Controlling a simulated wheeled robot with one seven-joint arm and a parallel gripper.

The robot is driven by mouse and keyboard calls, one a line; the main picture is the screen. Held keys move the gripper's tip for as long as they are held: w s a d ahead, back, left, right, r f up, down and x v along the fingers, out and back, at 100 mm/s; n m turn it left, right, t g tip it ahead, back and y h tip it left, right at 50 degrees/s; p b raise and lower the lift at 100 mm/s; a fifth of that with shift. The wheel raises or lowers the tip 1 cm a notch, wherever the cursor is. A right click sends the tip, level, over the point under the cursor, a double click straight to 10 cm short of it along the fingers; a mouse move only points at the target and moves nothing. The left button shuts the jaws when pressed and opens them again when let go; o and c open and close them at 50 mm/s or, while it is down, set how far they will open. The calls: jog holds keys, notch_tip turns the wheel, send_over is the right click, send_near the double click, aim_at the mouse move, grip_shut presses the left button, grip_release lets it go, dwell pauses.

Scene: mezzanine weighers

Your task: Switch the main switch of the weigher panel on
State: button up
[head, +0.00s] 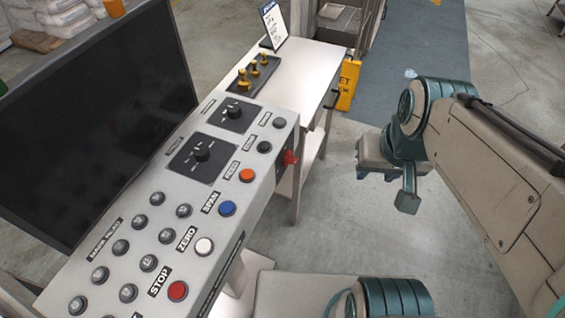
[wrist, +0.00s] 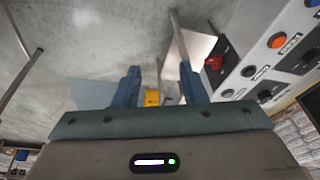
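The weigher panel (head: 222,180) is a pale sloped console with rows of buttons and two black rotary knobs. A red switch (head: 289,158) sticks out from its right side face, near the far end; it looks like the main switch, and its setting is too small to read. In the wrist view the red switch (wrist: 214,62) is right of the fingers. My gripper (head: 377,176) hangs over open floor to the right of the panel, apart from the switch. In the wrist view its two blue fingers (wrist: 158,88) are spread with nothing held between them.
A dark monitor (head: 95,110) stands left of the panel. Behind the panel is a white table (head: 300,75) with a tray of brass weights (head: 254,76) and a sign (head: 272,24). A yellow floor sign (head: 348,84) stands beyond it. The floor between panel and arm is clear.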

notch_tip(320, 180, down, 9)
jog(key=a+m+g+y+b, duration=0.2)
jog(key=a+g+y+b, duration=0.1)
jog(key=g+b, duration=0.15)
jog(key=m+t+y+b, duration=0.7)
jog(key=m+y+b, duration=0.4)
jog(key=y+b, duration=0.25)
send_near(296, 161)
jog(key=shift+t, duration=0.25)
jog(key=x, duration=0.3)
jog(key=p+x, duration=0.1)
jog(key=x, duration=0.4)
jog(key=shift+w+a+f+p, duration=0.15)
jog(key=shift+a+f+p, duration=0.15)
jog(key=shift+f+p, duration=0.05)
grip_shut()
